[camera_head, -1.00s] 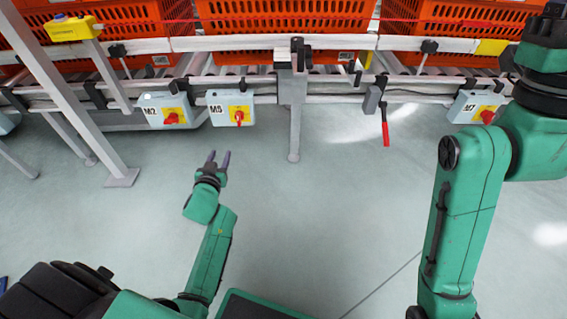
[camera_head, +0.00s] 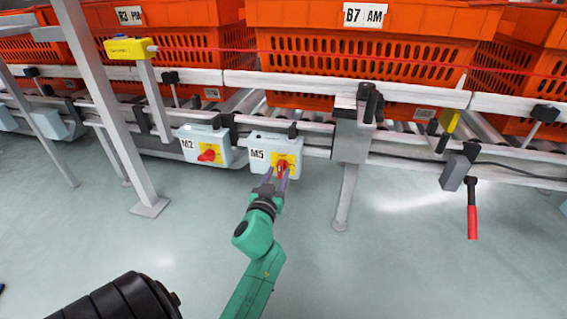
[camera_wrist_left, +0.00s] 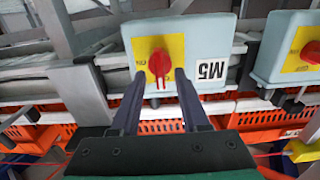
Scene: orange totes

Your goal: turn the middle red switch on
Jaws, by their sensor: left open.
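The middle red switch (camera_head: 282,167) is a red rotary knob on a yellow plate, on the pale box (camera_head: 259,143) labelled M5 under the conveyor rail. In the left wrist view, which is upside down, the knob (camera_wrist_left: 159,63) shows with its handle roughly vertical. My left gripper (camera_head: 271,174) is open, right in front of the M5 box. In the left wrist view its two fingertips (camera_wrist_left: 160,72) show to either side of the knob; contact cannot be told. My right gripper is not in view.
The M2 box (camera_head: 193,146) with its own red knob (camera_head: 209,155) hangs just left of M5. A grey post (camera_head: 345,195) stands to the right. Orange totes (camera_head: 360,58) sit on the conveyor above. A red-handled lever (camera_head: 472,222) hangs farther right. The floor in front is clear.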

